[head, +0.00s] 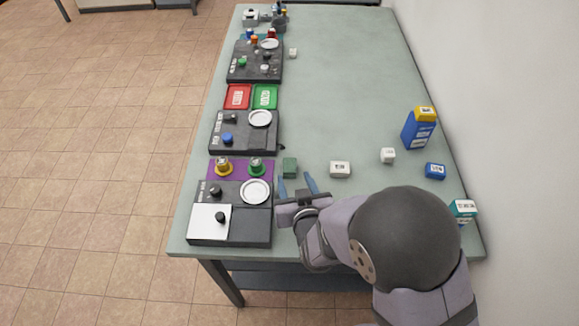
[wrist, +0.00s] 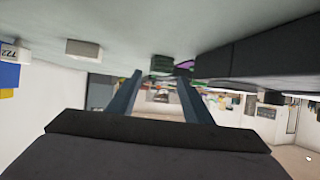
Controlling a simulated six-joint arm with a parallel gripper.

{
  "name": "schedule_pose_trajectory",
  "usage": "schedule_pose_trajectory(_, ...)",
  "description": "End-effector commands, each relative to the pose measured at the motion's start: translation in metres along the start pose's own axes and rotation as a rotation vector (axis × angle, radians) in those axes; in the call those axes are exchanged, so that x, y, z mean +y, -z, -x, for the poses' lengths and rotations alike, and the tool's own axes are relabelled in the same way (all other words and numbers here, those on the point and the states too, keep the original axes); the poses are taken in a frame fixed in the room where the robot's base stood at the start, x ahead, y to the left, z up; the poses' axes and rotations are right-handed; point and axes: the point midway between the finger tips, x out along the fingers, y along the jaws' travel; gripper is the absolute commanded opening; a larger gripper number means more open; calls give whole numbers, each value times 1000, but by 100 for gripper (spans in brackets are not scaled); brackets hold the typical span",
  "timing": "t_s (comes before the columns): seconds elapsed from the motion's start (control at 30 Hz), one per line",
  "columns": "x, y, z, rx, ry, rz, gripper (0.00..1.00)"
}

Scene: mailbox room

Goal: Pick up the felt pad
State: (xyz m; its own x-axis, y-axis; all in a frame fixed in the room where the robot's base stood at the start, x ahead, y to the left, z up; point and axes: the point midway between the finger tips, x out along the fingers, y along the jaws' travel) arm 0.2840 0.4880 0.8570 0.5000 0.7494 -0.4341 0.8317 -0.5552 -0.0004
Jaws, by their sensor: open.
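A small dark green block (head: 289,167), which I take to be the felt pad, lies on the table just right of the purple mat; its label cannot be read. My gripper (head: 294,178) is open and empty, its two blue-grey fingers pointing toward the block from the near side. In the wrist view the green block (wrist: 163,64) shows beyond and between the fingertips of my gripper (wrist: 158,76), with the table across the top. The fingers appear apart from it.
A black station with a white plate (head: 254,191) stands close left of my gripper. A white block (head: 340,169) lies to the right, with another white block (head: 388,155) and a blue block (head: 435,171) beyond. A tall blue box (head: 419,130) stands farther right. The table behind is clear.

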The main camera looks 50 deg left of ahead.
Motion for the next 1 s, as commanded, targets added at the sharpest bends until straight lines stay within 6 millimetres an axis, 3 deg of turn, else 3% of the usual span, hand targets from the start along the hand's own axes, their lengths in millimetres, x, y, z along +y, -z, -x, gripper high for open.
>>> schedule_pose_trajectory(0.43, 0, 0, -19, -1, -1, 0, 45)
schedule_pose_trajectory(0.8, -1, -1, -56, -2, -1, 0, 45)
schedule_pose_trajectory(1.0, -1, -2, -65, -1, 0, 0, 45)
